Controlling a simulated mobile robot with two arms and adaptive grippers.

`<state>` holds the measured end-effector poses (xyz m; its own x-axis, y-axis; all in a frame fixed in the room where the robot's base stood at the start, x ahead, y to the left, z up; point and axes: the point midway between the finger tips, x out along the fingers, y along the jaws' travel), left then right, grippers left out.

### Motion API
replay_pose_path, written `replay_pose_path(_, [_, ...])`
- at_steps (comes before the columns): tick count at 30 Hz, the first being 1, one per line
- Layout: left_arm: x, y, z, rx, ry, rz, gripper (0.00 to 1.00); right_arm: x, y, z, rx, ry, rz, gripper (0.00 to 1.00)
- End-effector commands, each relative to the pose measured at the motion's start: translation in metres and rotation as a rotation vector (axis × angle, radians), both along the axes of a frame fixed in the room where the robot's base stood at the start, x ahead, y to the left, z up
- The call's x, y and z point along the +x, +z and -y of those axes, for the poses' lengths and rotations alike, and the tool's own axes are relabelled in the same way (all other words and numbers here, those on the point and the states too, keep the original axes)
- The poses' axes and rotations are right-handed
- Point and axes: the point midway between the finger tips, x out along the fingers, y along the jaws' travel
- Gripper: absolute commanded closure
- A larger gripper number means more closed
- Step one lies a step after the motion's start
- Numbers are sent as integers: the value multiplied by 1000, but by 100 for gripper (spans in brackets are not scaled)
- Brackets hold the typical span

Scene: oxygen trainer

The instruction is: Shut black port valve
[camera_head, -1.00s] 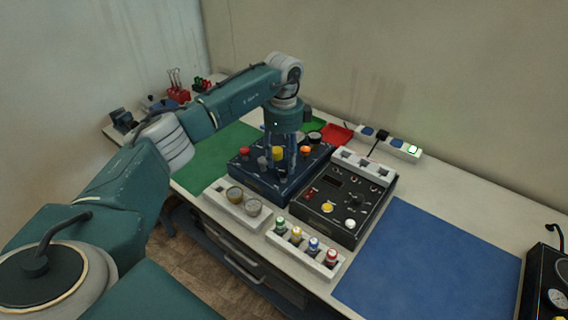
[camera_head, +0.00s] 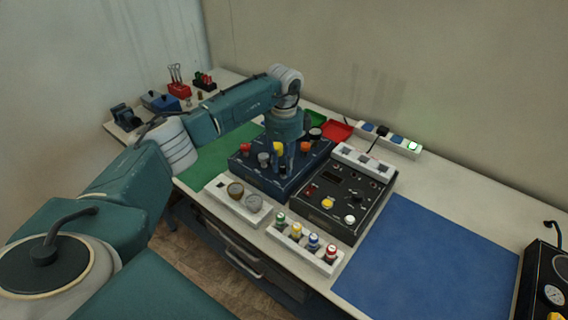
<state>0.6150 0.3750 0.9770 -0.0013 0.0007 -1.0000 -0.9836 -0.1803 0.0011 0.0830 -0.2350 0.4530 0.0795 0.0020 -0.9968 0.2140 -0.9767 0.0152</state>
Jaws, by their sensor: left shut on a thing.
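A dark blue panel box (camera_head: 240,172) stands on the bench and bears several knobs. A yellow knob (camera_head: 279,147), a grey knob (camera_head: 264,158), an orange knob (camera_head: 305,147) and a black-topped knob (camera_head: 315,133) show on it. My left gripper (camera_head: 288,166) points down over the middle of this box, with its fingers close together. It is shut on a small knob or valve there, which the fingers mostly hide; I cannot tell its colour. My right gripper is not in view.
A black control box (camera_head: 330,228) stands right of the blue box. A white gauge block (camera_head: 222,204) and a white rack (camera_head: 290,249) with coloured caps lie in front. A red tray (camera_head: 336,131) is behind. The blue mat (camera_head: 430,260) is clear.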

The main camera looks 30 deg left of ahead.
Motion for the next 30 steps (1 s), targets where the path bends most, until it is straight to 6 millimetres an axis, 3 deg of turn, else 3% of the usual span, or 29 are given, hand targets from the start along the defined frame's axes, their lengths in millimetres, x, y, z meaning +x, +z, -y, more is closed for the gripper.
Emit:
replay_pose_path(11, [1,1,1,-3,-138,3,100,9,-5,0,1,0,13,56])
replay_pose_path(30, [1,1,1,-2,-726,6,100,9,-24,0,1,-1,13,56])
